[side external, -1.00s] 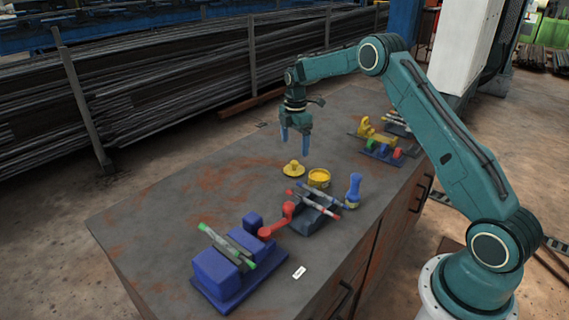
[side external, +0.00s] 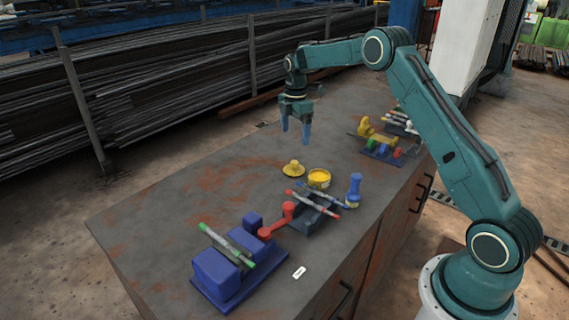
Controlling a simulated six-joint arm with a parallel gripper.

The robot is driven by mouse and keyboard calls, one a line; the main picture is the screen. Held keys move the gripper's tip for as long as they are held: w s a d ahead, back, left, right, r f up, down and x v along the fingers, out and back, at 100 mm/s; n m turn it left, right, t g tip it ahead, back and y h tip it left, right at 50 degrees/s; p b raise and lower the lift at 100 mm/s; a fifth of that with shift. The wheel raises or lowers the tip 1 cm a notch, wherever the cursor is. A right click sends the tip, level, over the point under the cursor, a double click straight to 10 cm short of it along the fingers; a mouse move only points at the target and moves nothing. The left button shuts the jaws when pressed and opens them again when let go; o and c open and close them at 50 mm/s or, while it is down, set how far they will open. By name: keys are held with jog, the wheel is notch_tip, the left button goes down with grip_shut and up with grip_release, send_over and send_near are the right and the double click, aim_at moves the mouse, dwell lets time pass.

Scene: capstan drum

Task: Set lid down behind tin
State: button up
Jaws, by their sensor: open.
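A yellow lid (side external: 293,169) with a small knob on top lies flat on the bench, just left of the tin. The yellow tin (side external: 319,179) stands upright and open, with yellow contents showing. The lid and tin look close together but apart. My gripper (side external: 295,132) is open and empty, with its blue fingers pointing down. It hangs in the air above the lid, clear of it.
A dark block (side external: 315,212) carrying red-tipped rods, a red crank (side external: 277,223) and a blue bottle-shaped piece (side external: 354,187) are in front of the tin. A blue fixture (side external: 228,270) is at the near end. A yellow and blue fixture (side external: 380,145) stands far right. The bench's left side is clear.

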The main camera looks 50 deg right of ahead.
jog(key=s+a+r+m+t, duration=0.1)
jog(key=s+a+r+m, duration=0.4)
jog(key=s+r, duration=0.4)
jog(key=s+a+r+m+t, duration=0.2)
jog(key=s+a+r, duration=0.55)
jog(key=r, duration=0.25)
jog(key=s+a+f+m+t, duration=0.1)
jog(key=s+a+m, duration=0.2)
jog(key=s, duration=0.8)
jog(key=s+a+f+m+t, duration=0.1)
jog(key=s+a+m, duration=0.3)
jog(key=s, duration=0.7)
jog(key=shift+f+m+t, duration=0.2)
jog(key=shift+m+t, duration=0.1)
jog(key=shift+m, duration=0.2)
